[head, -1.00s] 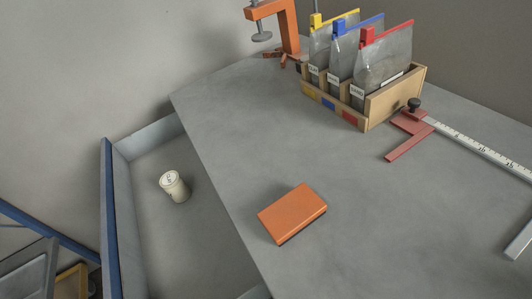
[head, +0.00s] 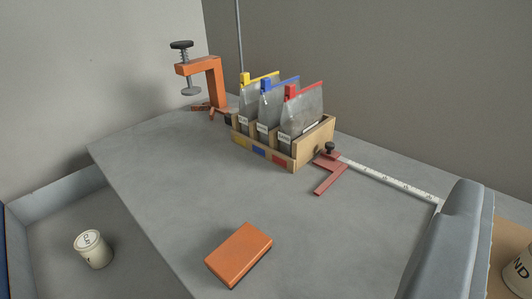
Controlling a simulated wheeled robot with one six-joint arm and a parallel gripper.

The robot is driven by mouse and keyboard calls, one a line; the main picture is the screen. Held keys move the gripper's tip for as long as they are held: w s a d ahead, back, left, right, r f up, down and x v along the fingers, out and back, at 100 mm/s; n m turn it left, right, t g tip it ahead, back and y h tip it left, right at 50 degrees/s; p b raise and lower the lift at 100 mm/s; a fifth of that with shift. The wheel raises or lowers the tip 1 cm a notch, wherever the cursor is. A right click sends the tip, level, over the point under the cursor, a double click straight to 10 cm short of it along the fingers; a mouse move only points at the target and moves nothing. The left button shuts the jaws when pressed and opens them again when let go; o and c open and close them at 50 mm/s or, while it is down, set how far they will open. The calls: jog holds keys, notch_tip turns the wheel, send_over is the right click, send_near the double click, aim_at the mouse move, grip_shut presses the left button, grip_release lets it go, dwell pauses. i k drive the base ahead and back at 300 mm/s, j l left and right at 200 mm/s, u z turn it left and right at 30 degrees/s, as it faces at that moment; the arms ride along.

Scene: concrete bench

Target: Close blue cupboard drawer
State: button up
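The open drawer (head: 58,192) is at the lower left, pulled out beside the grey bench. I see its grey inner walls and floor. Only a thin strip of its blue front (head: 6,255) shows at the left picture edge; the rest of the front is cut off. A small cream can (head: 92,249) with a marked lid stands upright inside the drawer. The cupboard body is hidden below the bench top. My gripper is not in view.
On the bench top (head: 170,190) are an orange block (head: 239,255), an orange clamp (head: 204,80), a wooden box (head: 280,155) of clipped bags and a red-jawed caliper (head: 329,174). A grey padded-looking shape (head: 450,240) and a labelled pot (head: 518,272) stand at right.

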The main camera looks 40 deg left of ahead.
aim_at(39, 228)
jog(key=u, duration=0.5)
jog(key=k+j+u, duration=0.1)
jog(key=u, duration=0.4)
jog(key=j+u, duration=0.15)
jog(key=u, duration=0.35)
jog(key=j+u, duration=0.1)
jog(key=u, duration=0.4)
jog(key=j+u, duration=0.15)
jog(key=u, duration=0.3)
jog(key=k, duration=0.05)
